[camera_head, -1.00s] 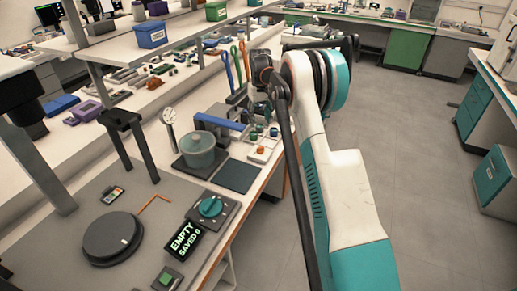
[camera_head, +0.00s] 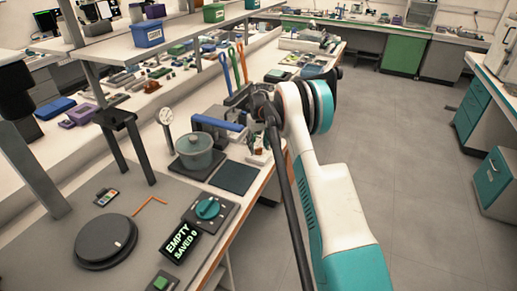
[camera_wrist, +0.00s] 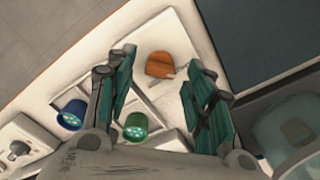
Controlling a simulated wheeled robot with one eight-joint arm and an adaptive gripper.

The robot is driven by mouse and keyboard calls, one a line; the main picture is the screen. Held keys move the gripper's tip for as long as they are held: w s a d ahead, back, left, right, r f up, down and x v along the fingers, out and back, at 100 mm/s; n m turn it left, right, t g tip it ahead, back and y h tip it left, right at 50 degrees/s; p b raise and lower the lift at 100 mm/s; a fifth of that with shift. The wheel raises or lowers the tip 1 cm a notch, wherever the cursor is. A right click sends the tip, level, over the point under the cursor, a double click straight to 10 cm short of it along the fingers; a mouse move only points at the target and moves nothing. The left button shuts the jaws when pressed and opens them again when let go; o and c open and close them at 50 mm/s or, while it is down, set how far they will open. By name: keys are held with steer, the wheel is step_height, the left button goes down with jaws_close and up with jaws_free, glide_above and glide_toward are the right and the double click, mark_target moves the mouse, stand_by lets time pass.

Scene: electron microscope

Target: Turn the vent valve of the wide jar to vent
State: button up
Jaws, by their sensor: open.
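The wide jar (camera_head: 196,153) is a translucent teal pot with a lid, standing on a dark square base with a round gauge (camera_head: 166,117) behind it. Part of it shows at the lower right of the wrist view (camera_wrist: 292,135). An orange-brown knob (camera_wrist: 160,65), seemingly the vent valve, sits on a white block (camera_wrist: 178,35) beside the jar. My gripper (camera_wrist: 158,84) is open, and its teal-padded fingers show on either side of the knob in the wrist view. I cannot tell whether they touch it. In the head view my gripper partly hides this block.
Green (camera_wrist: 136,127) and blue (camera_wrist: 70,118) knobs sit close beside my left finger. A dark square mat (camera_head: 234,177) lies before the jar. A teal dial (camera_head: 208,208) and an EMPTY display (camera_head: 180,243) are nearer. The bench edge and open floor are to the right.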

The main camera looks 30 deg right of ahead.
steer(key=shift+f, duration=0.35)
steer(key=shift+c, duration=0.5)
steer(key=c, duration=1)
steer(key=shift+o, duration=0.2)
